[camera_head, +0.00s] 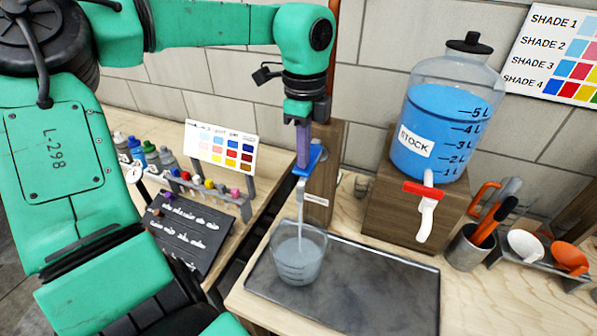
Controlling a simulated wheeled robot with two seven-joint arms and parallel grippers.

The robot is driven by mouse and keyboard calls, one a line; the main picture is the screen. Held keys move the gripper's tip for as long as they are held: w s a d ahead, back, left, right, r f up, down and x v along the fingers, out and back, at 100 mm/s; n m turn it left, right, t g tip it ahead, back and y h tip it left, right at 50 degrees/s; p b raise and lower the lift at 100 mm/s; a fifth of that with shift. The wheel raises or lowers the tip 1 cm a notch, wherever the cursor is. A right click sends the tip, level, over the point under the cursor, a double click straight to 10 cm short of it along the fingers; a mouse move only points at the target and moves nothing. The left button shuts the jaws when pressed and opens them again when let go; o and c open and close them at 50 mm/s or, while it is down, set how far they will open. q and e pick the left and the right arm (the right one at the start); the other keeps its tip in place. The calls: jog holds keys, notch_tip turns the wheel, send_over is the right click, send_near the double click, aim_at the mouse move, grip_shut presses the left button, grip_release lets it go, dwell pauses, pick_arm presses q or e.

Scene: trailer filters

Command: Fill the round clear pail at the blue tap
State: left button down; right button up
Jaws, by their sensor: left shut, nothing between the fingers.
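The blue tap (309,160) is on a wooden post, left of the middle of the bench. A pale stream runs from its spout down into the round clear pail (298,262). The pail stands upright under the spout on the left end of the dark tray (375,290). It has marks on its wall and holds some clear liquid; the exact level is hard to read. My left gripper (303,160) points down with its fingers shut and empty, right at the tap's blue handle; contact is hard to tell. My right gripper is not in view.
A clear jar (432,125) of blue liquid labelled STOCK, with a red-handled white tap, stands on a wooden block (400,205). A tool cup (468,248) and white and orange scoops are at right. Paint bottles and a dark board (190,235) are at left. The tray's right part is clear.

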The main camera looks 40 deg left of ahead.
pick_arm(q)
notch_tip(320, 180, up, 8)
jog(key=p, duration=0.6)
jog(key=shift+r, duration=0.25)
dwell(0.4)
